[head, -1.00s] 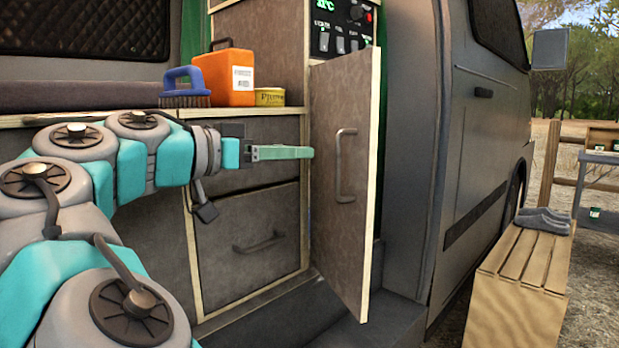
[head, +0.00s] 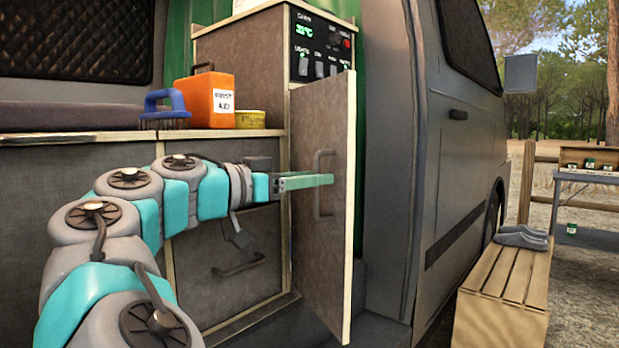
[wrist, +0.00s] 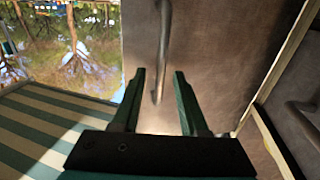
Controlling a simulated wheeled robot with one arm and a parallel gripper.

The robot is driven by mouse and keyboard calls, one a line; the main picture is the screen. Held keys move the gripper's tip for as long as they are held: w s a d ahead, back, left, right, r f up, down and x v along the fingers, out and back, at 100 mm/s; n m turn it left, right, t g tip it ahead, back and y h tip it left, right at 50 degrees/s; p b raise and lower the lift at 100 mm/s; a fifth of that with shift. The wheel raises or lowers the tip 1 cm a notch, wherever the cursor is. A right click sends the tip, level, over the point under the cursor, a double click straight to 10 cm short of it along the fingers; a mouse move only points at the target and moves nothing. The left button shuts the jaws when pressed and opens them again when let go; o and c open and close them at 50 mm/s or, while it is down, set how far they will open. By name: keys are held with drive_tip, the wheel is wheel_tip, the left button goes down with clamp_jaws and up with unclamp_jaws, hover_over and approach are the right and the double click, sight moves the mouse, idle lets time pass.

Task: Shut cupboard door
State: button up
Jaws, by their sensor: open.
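The cupboard door (head: 335,240) is grey-brown with pale edges and stands open, swung outward below the control panel. Its dark bar handle (head: 319,206) is upright on the face towards me. My gripper (head: 332,180) is open, with green fingers crossing in front of the handle in the head view. In the wrist view my gripper (wrist: 160,75) has its two fingers apart, and the lower part of the handle (wrist: 164,45) shows between them. The door face (wrist: 215,50) fills the middle there. I cannot tell whether the fingers touch the door.
A drawer (head: 215,285) with a bar handle is left of the door. On the counter (head: 60,138) are a blue brush (head: 165,108), an orange first-aid box (head: 212,98) and a yellow tin (head: 250,119). A slatted wooden bench (head: 505,290) stands outside at right.

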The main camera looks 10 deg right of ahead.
clamp_jaws()
idle(1.4)
